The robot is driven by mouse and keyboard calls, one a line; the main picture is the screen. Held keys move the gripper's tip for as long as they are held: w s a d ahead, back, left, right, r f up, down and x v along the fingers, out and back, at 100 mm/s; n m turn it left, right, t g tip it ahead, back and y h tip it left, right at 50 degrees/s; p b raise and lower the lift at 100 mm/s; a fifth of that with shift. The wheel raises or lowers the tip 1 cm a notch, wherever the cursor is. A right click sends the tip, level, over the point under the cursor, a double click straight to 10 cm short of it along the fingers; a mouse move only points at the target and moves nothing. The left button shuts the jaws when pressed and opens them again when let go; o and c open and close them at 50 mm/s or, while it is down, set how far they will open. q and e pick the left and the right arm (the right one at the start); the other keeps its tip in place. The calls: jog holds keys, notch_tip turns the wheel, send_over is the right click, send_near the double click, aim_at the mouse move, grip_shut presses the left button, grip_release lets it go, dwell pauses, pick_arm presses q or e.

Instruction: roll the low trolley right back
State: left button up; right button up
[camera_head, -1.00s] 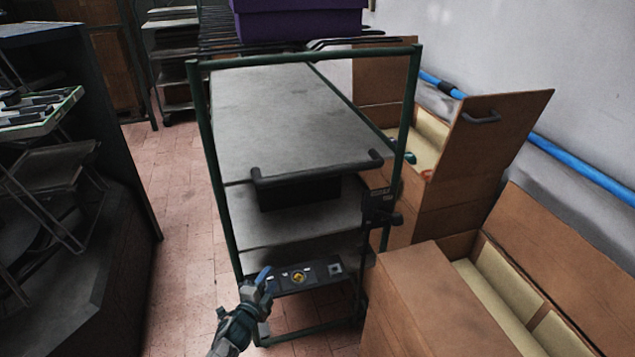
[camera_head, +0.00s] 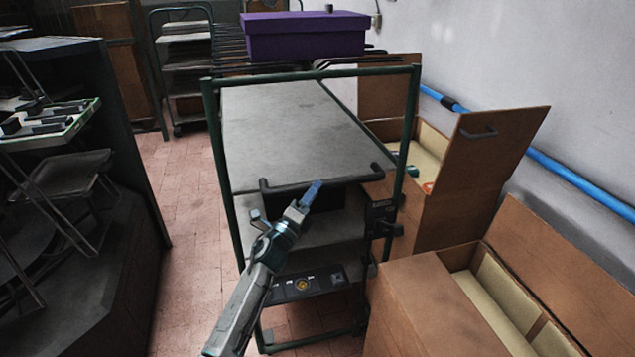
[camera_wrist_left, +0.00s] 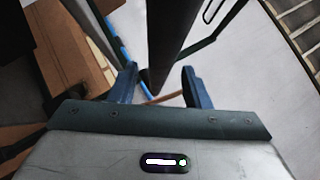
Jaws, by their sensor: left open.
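A trolley with grey shelves (camera_head: 280,125) stands in the middle of the head view, inside or behind a green tube frame (camera_head: 216,150); I cannot tell whether the frame is part of it. A black handle bar (camera_head: 350,179) runs along the near edge of its top shelf. My left gripper (camera_head: 284,202) is at the left part of this bar, in front of it, and hides part of it. In the left wrist view the blue fingers (camera_wrist_left: 160,82) are apart, with a dark bar (camera_wrist_left: 166,45) showing between or beyond them; contact is unclear. My right gripper is out of view.
Open brown boxes (camera_head: 430,300) crowd the right side. A purple box (camera_head: 305,38) sits on a rack behind the trolley. A dark bench (camera_head: 110,235) stands at the left, with bare tiled floor (camera_head: 185,215) between. A black panel (camera_head: 305,284) is low on the trolley.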

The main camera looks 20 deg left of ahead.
pick_arm(q)
jog(key=shift+x, duration=1.25)
grip_shut()
jog(key=shift+w, duration=0.15)
